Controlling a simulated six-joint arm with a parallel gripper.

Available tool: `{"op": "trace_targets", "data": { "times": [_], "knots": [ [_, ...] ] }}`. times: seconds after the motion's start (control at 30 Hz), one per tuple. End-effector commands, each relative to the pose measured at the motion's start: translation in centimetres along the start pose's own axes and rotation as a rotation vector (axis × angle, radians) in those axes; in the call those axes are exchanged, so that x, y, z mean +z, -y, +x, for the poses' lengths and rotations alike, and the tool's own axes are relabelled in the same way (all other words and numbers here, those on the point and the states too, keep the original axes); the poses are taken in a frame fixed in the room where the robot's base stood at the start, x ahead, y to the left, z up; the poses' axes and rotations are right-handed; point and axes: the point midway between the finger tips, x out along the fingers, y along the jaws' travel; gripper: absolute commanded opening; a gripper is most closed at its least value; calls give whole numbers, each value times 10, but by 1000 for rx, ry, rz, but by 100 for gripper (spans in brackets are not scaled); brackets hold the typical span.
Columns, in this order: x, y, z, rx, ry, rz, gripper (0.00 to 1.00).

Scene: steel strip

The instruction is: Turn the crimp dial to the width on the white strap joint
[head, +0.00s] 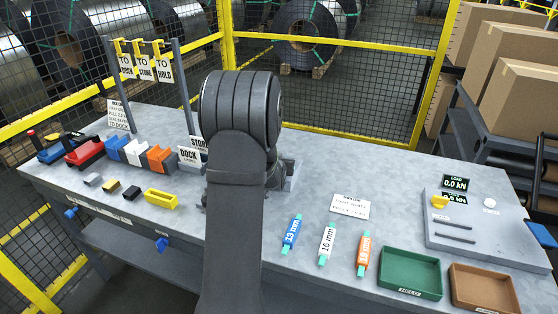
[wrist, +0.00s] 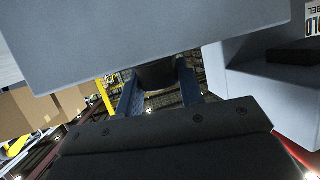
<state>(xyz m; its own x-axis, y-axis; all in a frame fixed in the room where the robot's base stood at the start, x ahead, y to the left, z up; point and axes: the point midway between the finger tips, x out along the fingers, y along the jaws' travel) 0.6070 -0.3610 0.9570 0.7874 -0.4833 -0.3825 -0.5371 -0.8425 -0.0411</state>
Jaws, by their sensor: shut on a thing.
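The white strap joint (head: 327,243), marked 16 mm, lies on the bench between a blue joint (head: 292,235) marked 13 mm and an orange joint (head: 363,253) whose number looks like 19 mm. My gripper (wrist: 158,92) shows in the wrist view, its two blue-grey fingers on either side of a dark round knob (wrist: 156,73). It is shut on this knob, which sits against a large grey body (wrist: 150,35). The knob seems to be the crimp dial; no scale or pointer shows. In the head view my arm hides the gripper and dial.
Coloured tools (head: 85,152) and small blocks stand at the left, below hanging tags (head: 146,66). A green tray (head: 411,273), a brown tray (head: 485,289) and a grey test plate (head: 470,245) with load displays are at the right. The bench behind the joints is mostly clear.

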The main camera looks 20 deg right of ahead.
Motion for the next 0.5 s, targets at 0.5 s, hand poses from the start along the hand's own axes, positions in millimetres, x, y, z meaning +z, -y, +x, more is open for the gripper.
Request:
{"op": "trace_targets", "data": {
  "times": [0.5],
  "knots": [
    [-4, 1, 1, 135, -17, 59, 12]
  ]
}}
